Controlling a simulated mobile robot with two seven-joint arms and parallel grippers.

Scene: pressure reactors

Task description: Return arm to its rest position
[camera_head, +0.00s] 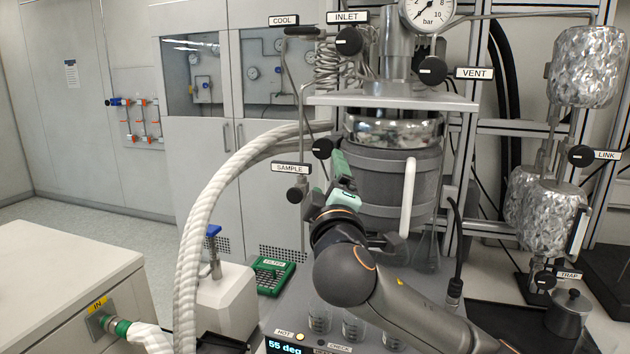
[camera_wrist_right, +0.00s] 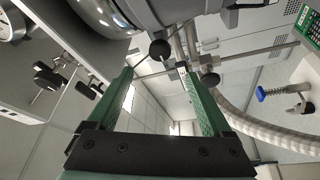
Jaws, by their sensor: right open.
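My right arm (camera_head: 375,285) reaches in from the lower right, in front of the reactor. Its gripper (camera_head: 324,172) is raised beside the grey reactor vessel (camera_head: 382,180), close to the SAMPLE knob (camera_head: 322,148) and the SAMPLE label (camera_head: 291,168). In the right wrist view the green fingers of the gripper (camera_wrist_right: 156,74) stand wide apart with nothing held between them. A black knob (camera_wrist_right: 160,49) shows just beyond the gap between the fingertips, apart from both fingers. My left gripper is in neither view.
A thick white hose (camera_head: 208,200) arches left of the arm. Glass flasks (camera_head: 320,317) stand under it, near the 55 deg display (camera_head: 285,347). A white container with a blue top (camera_head: 227,295) and a green rack (camera_head: 273,276) are to the left.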

